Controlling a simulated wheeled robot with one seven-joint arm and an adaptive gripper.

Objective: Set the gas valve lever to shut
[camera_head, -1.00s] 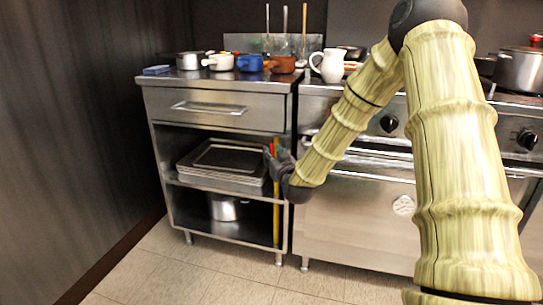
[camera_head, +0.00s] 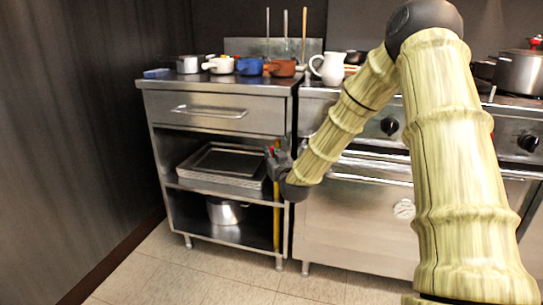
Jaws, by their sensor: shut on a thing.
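A yellow gas pipe (camera_head: 276,222) stands upright at the right front edge of the open-shelf counter, beside the oven. Near its upper part a small red piece (camera_head: 271,150) shows next to my gripper. I take it for part of the valve lever, but most of the valve is hidden and the lever's angle cannot be made out. My gripper (camera_head: 274,161) is at the pipe at the valve's height, shut on what appears to be the lever. The fingertips are small and partly hidden by the gripper's own body.
The steel counter (camera_head: 214,112) holds stacked trays (camera_head: 222,165) and a pot (camera_head: 224,211) on its shelves. Several small pots and a white jug (camera_head: 328,66) stand above. The oven (camera_head: 350,225) is close on the right. The floor in front is clear.

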